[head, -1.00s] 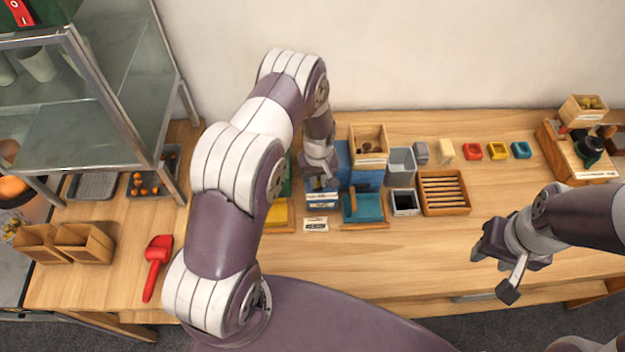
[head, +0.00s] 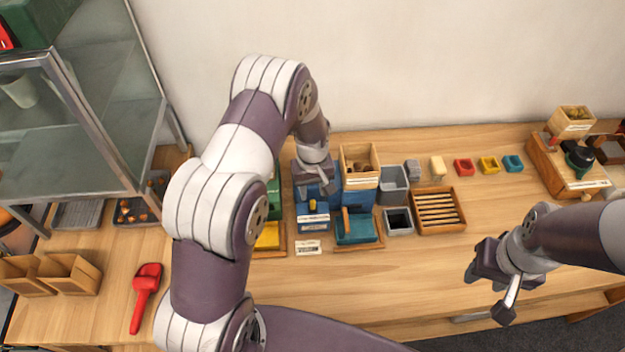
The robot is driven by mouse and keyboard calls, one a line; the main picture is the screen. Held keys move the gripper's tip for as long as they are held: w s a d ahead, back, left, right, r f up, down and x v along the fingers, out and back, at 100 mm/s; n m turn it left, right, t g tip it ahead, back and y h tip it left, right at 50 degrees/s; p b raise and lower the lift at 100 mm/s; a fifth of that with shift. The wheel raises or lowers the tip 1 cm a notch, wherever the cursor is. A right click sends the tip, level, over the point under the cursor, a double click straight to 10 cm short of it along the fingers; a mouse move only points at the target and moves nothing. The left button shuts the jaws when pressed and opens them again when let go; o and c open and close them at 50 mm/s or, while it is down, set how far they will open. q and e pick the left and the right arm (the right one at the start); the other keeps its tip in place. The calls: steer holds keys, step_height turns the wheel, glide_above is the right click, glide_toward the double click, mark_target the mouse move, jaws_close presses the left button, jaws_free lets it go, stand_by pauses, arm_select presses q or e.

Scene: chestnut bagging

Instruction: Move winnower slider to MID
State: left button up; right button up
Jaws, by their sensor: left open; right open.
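The winnower appears to be the blue machine (head: 359,198) with a wooden hopper box (head: 359,165) on top and a teal tray (head: 356,228) in front. My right gripper (head: 484,275) is open and empty over the front right of the table.
A green machine with a yellow tray (head: 268,236) stands close left of my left gripper. A grey bin (head: 398,221) and a slatted wooden tray (head: 438,210) stand to the right. The table's front middle is clear.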

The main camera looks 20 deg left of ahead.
mark_target(312, 201)
arm_select(q)
step_height(312, 201, up, 7)
steer(key=b, duration=0.1)
steer(key=shift+b, duration=0.3)
steer(key=shift+s+r, duration=0.1)
